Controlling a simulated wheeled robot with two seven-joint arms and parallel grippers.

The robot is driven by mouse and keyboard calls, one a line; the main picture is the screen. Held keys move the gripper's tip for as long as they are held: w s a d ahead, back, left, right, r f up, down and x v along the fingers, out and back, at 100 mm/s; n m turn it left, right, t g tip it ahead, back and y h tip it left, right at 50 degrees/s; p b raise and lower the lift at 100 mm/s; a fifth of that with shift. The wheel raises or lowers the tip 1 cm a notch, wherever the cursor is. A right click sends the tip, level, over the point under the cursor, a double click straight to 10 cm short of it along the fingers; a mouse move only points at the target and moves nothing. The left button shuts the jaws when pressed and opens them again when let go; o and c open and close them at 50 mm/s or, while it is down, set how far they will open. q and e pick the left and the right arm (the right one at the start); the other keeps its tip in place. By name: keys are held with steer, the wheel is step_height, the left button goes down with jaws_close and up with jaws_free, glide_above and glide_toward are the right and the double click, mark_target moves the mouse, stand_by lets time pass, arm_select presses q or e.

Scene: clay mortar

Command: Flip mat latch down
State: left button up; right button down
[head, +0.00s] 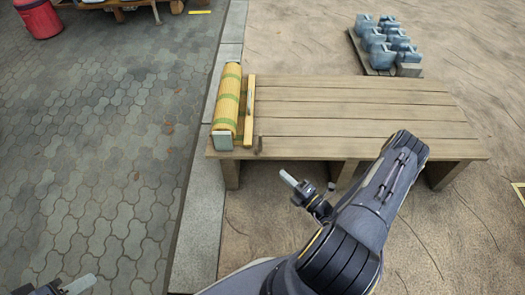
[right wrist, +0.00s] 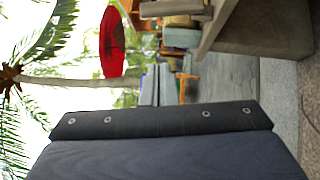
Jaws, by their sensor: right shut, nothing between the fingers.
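A rolled yellow mat (head: 227,103) with green bands lies at the left end of a wooden bench (head: 360,110), between pale end plates. A narrow yellow wooden bar (head: 249,110), seemingly the latch, runs along the mat's right side. My right gripper (head: 288,177) is shut and empty in front of the bench, below and right of the mat, apart from both. My left gripper (head: 78,286) shows only in part at the bottom left corner; its jaws cannot be made out. The right wrist view shows neither mat nor latch.
Several grey-blue blocks (head: 385,45) sit on a dark pallet (head: 372,68) behind the bench. A red container (head: 38,18) stands at the far left. A stone kerb (head: 200,200) divides paving from sandy ground. A red parasol (right wrist: 115,42) shows sideways in the right wrist view.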

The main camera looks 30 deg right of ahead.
steer(key=b, duration=0.3)
glide_toward(260, 141)
steer(key=w+a, duration=0.3)
steer(key=a, duration=0.2)
steer(key=w+d, duration=0.1)
steer(key=w+d+b, duration=0.1)
steer(key=w, duration=0.1)
steer(key=shift+d+r, duration=0.35)
steer(key=shift+r, duration=0.05)
steer(key=shift+r, duration=0.1)
